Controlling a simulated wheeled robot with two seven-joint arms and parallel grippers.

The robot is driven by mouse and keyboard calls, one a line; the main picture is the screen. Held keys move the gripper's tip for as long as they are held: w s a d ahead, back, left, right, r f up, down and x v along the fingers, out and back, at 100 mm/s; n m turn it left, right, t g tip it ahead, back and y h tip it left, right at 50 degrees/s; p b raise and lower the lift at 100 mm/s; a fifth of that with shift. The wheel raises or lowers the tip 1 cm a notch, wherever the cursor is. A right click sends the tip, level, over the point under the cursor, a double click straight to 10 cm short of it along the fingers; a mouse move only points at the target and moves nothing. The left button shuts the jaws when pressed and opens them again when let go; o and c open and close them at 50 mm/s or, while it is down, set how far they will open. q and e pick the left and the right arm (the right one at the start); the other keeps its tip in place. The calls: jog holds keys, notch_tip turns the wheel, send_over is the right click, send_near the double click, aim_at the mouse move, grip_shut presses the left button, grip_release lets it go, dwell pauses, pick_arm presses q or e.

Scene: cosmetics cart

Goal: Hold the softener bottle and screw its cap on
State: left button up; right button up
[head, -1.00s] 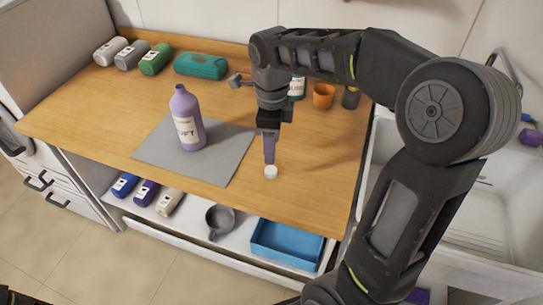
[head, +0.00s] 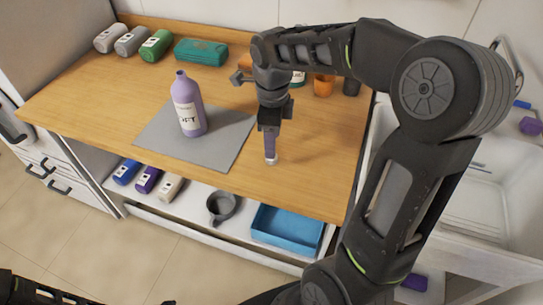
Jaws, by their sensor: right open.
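The softener bottle (head: 189,108) is lavender with a white label. It stands upright and uncapped on the grey mat (head: 218,146).
An orange cup (head: 324,86) is behind my right arm. The shelf below holds bottles, a dark pan (head: 222,206) and a blue tray (head: 287,231). A sink (head: 470,205) is at right.

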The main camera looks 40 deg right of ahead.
notch_tip(320, 180, down, 5)
jog(key=shift+s+a+p, duration=0.1)
jog(key=shift+s+p, duration=0.05)
jog(key=shift+p, duration=0.4)
jog(key=shift+c, duration=0.5)
grip_shut()
